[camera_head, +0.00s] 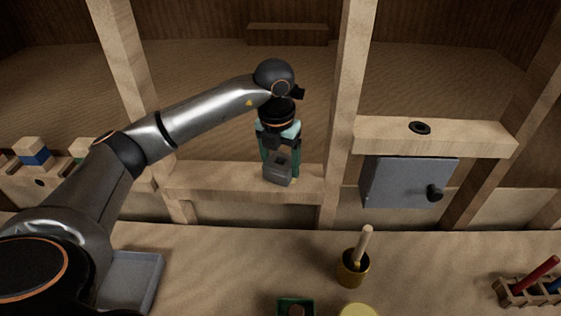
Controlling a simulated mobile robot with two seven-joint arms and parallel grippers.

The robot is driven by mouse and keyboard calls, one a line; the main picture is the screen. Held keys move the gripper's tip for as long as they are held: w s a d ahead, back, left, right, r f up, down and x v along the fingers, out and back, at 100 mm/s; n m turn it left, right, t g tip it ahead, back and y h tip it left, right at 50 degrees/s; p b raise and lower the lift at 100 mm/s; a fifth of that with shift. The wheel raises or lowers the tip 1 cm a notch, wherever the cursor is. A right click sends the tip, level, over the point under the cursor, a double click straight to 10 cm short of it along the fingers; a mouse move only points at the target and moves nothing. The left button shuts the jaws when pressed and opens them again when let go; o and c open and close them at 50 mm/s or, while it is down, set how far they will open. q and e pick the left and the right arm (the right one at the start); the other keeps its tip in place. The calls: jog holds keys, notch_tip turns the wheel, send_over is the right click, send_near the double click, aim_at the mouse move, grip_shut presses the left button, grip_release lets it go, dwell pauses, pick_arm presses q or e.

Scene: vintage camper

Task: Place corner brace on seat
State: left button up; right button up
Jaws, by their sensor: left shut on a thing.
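My left arm comes in from the left, and its gripper (280,155) points down over the wooden ledge between two upright posts. The gripper is shut on a small grey piece, which looks like the corner brace (278,174). The brace is at or just above the ledge, which may be the seat (215,181); I cannot tell whether they touch. The fingers hide part of the brace. My right gripper is not in view.
A grey box with a black knob (405,182) hangs at the right. On the front surface stand a brass pot with a wooden handle (352,270), a grey tray (132,280) and a tool rack (525,291).

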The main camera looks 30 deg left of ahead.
aim_at(278, 165)
pick_arm(q)
jog(key=o, duration=1.6)
jog(key=shift+f, duration=0.1)
jog(key=shift+c, duration=0.2)
notch_tip(278, 165, up, 12)
jog(key=s+p, duration=0.1)
jog(key=shift+s+d, duration=0.15)
jog(key=shift+s, duration=0.1)
